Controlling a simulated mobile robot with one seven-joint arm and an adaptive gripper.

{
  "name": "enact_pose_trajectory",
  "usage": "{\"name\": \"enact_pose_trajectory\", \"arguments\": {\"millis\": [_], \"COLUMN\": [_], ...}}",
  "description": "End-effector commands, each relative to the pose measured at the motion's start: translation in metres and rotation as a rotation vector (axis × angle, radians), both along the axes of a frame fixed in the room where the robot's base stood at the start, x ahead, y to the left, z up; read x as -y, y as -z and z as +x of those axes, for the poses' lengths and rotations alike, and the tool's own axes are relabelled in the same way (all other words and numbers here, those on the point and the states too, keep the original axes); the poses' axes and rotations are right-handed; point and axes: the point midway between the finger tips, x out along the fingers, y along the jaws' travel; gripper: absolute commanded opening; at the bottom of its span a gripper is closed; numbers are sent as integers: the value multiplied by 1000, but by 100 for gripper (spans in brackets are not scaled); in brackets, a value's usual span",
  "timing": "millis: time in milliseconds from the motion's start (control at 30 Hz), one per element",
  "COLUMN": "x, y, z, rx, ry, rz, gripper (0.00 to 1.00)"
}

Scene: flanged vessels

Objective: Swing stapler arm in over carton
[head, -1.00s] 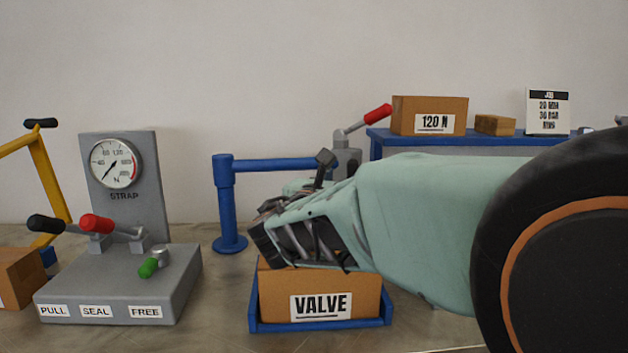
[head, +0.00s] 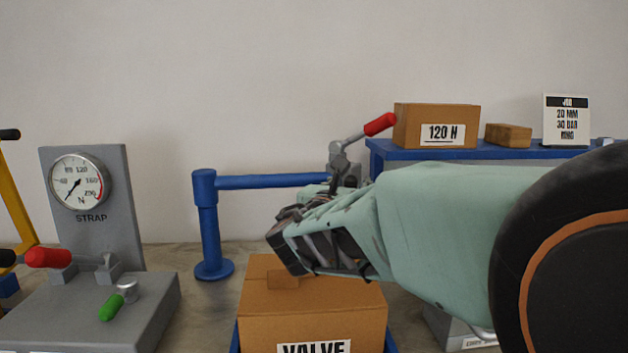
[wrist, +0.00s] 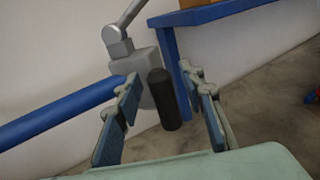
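The stapler arm is a blue bar (head: 275,181) on a blue post (head: 208,228), running behind the carton to a grey stapler head (head: 345,170) with a red-tipped lever (head: 380,124). The carton (head: 310,312), marked VALVE, stands in a blue tray. My gripper (head: 288,240) is above and behind the carton's top in the head view. In the wrist view my gripper (wrist: 164,85) is open, with its two blue-padded fingers on either side of a black upright grip (wrist: 164,100) by the stapler head. Gaps show beside the grip; contact is not visible.
A strap tool with a gauge (head: 78,182) and levers stands at left. A blue shelf (head: 450,153) at right holds a 120 N carton (head: 436,125), a small brown block (head: 508,135) and a job card (head: 566,120). A wall is behind.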

Motion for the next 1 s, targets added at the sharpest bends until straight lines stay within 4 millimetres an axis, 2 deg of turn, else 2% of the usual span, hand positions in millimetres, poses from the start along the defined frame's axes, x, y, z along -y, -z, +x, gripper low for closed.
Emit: {"name": "enact_pose_trajectory", "arguments": {"millis": [300,667,1000], "x": [1,1,1], "y": [0,0,-1], "z": [0,0,-1], "rx": [0,1,1], "ry": [0,0,3], "rz": [0,0,0], "gripper": [37,0,0]}}
